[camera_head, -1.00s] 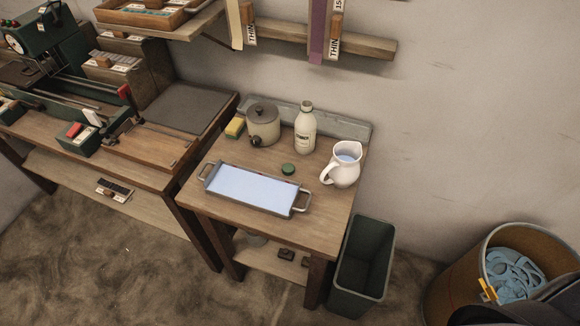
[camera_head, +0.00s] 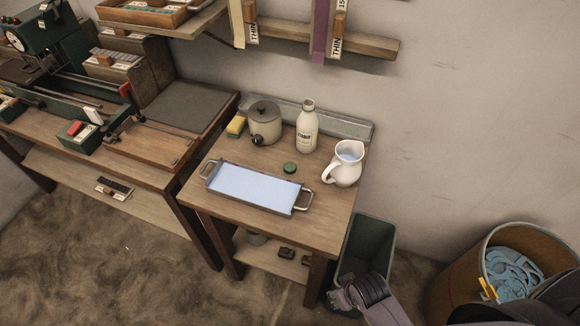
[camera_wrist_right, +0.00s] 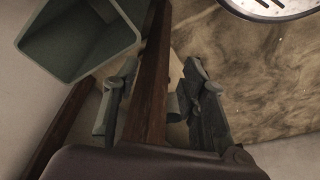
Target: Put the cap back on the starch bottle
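My right gripper (camera_head: 343,297) is low at the table's front right, beside the green bin and well below the tabletop. In the right wrist view the right gripper (camera_wrist_right: 160,88) has its fingers spread, with a dark table leg (camera_wrist_right: 152,85) showing between them; contact cannot be told. My left gripper is not in view.
The table (camera_head: 230,209) also holds a tray of bluish liquid (camera_head: 252,188), a white jug (camera_head: 344,164), a lidded pot (camera_head: 264,122) and a yellow sponge (camera_head: 236,126). A green bin (camera_head: 368,245) stands right of the table. A barrel (camera_head: 461,270) is at the far right.

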